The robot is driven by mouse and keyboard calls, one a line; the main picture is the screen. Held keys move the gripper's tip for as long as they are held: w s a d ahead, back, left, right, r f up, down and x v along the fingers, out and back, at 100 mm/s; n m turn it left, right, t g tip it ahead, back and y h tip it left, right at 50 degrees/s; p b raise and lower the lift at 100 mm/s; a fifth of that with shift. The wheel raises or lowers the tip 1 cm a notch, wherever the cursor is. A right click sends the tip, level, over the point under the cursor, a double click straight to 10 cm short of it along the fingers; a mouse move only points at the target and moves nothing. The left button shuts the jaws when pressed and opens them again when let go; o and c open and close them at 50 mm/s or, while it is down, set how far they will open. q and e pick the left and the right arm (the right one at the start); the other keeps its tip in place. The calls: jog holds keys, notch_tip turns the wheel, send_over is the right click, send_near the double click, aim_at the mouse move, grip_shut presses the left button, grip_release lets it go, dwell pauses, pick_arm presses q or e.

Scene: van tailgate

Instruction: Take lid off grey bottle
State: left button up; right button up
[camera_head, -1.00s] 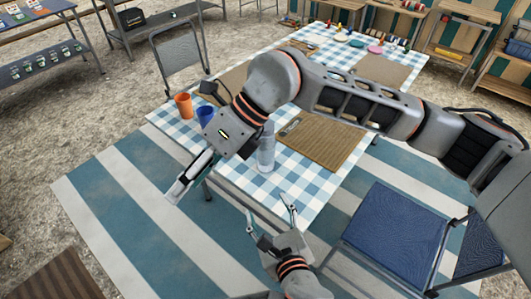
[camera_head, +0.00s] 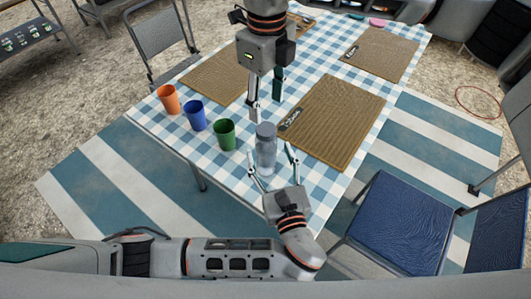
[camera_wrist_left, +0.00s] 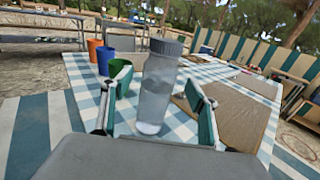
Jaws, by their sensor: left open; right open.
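The grey bottle (camera_head: 265,156), a clear grey body with a darker grey lid (camera_head: 266,130), stands upright near the front edge of the checked table. It also shows in the left wrist view (camera_wrist_left: 156,95) with its lid (camera_wrist_left: 166,47) on. My left gripper (camera_head: 269,160) is open, with one finger to either side of the bottle; I cannot tell whether either touches it. My right gripper (camera_head: 264,100) is open, pointing down just above and behind the lid, apart from it as far as I see.
Green (camera_head: 224,134), blue (camera_head: 195,116) and orange (camera_head: 168,99) cups stand left of the bottle. A brown placemat (camera_head: 335,120) lies to its right, with others farther back. A blue chair (camera_head: 395,220) stands at the lower right.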

pick_arm(q)
jog(key=shift+x, duration=2.4)
pick_arm(e)
jog(key=shift+w+f, duration=0.1)
pick_arm(q)
jog(key=shift+f, duration=0.1)
